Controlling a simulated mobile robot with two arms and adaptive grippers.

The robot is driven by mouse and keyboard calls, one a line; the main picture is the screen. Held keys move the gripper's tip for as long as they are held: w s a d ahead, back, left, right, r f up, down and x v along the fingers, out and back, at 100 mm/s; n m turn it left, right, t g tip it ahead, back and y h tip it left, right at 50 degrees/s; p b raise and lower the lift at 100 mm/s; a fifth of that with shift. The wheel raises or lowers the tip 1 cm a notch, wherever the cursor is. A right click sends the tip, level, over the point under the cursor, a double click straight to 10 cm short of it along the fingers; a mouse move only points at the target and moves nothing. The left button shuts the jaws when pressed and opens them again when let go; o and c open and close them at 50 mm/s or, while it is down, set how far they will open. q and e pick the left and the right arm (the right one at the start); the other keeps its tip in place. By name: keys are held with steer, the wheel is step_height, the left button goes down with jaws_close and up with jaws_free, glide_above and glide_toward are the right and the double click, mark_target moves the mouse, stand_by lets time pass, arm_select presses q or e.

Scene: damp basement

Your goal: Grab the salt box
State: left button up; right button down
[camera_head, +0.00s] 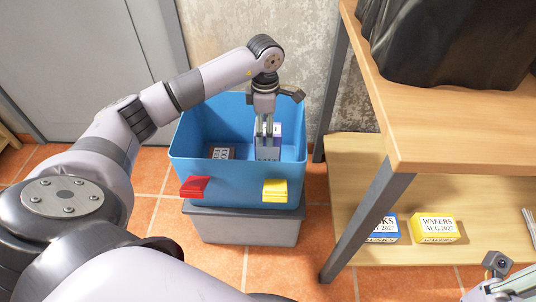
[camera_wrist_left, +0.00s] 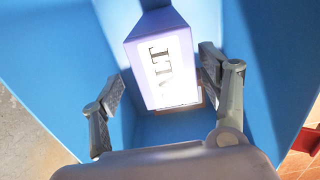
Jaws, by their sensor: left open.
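The salt box (camera_head: 268,152) is a purple and white box standing inside the blue bin (camera_head: 235,178), near its right side. In the left wrist view the box (camera_wrist_left: 163,60) shows a white label with the letters "LT" partly visible. My left gripper (camera_head: 267,130) reaches down into the bin above the box. In the left wrist view its two fingers (camera_wrist_left: 160,95) are spread, one on each side of the box, with gaps showing. Part of my right arm's end shows at the lower right; its fingers cannot be made out.
A dark labelled box (camera_head: 221,153) lies in the bin's left part. Red (camera_head: 195,187) and yellow (camera_head: 275,190) pieces sit on the bin's front. The bin rests on a grey container (camera_head: 245,226). A wooden shelf (camera_head: 440,130) at right holds wafers (camera_head: 434,228) and a blue box (camera_head: 384,229).

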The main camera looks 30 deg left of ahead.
mark_target(268, 153)
arm_select(q)
steer(key=f, duration=0.1)
steer(key=f+b, duration=0.1)
steer(key=f, duration=0.1)
steer(key=d+f+b, duration=0.1)
steer(key=f, duration=0.1)
steer(key=shift+s, duration=0.1)
steer(key=shift+r, duration=0.1)
jaws_close()
stand_by(0.6)
